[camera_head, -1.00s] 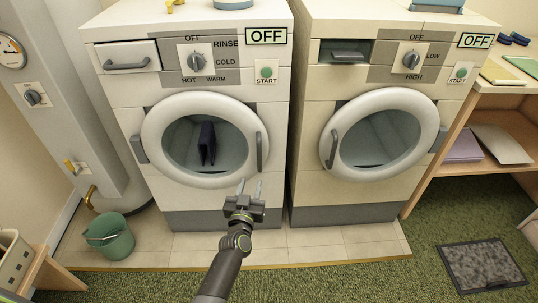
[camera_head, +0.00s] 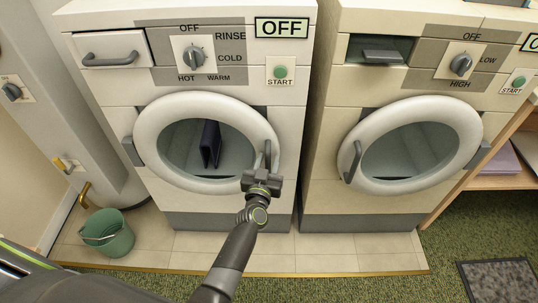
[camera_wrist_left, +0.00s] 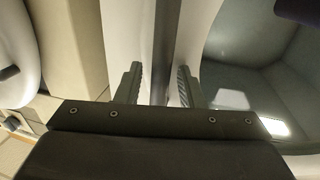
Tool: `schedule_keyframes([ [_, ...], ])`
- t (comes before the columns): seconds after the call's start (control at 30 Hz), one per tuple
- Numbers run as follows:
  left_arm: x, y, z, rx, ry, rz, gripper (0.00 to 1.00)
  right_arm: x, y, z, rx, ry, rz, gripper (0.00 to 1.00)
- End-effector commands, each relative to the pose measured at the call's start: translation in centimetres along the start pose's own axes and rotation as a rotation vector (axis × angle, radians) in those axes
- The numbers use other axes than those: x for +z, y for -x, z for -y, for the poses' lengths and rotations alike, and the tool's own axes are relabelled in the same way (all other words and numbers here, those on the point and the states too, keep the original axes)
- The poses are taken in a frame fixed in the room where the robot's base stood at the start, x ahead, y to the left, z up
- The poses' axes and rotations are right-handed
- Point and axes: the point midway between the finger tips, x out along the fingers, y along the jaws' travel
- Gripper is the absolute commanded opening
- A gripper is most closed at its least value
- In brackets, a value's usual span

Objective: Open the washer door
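The washer (camera_head: 200,88) is the left white machine with a RINSE/COLD/WARM/HOT dial. Its round door (camera_head: 157,120) looks shut; a dark folded item shows behind the glass. The grey door handle (camera_head: 267,149) stands upright on the door's right rim. My left gripper (camera_head: 265,166) is at the handle's lower part. In the left wrist view, the two fingers of my left gripper (camera_wrist_left: 160,85) are apart, with the grey handle (camera_wrist_left: 166,40) running between them. A gap shows beside the left finger; contact with the right finger is unclear. My right gripper is not in view.
A dryer-like machine (camera_head: 325,195) with a LOW/HIGH dial stands close on the right, its round door (camera_head: 473,125) shut. A green bucket (camera_head: 108,238) stands on the tiles at left, near a grey column. Tiled floor (camera_head: 320,245) and green carpet lie in front.

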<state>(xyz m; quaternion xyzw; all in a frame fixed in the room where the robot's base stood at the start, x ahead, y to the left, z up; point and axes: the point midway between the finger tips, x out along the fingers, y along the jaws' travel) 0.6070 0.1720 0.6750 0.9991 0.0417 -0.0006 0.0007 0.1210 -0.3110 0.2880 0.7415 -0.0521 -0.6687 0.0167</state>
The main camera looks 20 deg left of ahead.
Motion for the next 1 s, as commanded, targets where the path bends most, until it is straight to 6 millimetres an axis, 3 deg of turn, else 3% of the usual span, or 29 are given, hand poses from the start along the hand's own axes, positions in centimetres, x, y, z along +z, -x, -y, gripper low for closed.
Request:
schedule_keyframes([
  [0.3, 0.02, 0.02, -0.02, 0.0, 0.001, 0.001, 0.34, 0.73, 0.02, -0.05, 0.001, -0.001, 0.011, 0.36],
  [0.57, 0.02, 0.01, -0.02, 0.0, 0.001, 0.001, 0.0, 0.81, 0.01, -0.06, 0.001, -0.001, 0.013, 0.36],
  [1.0, 0.05, 0.22, 0.49, 0.002, 0.0, 0.002, 0.0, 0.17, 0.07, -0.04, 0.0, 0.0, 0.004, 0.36],
])
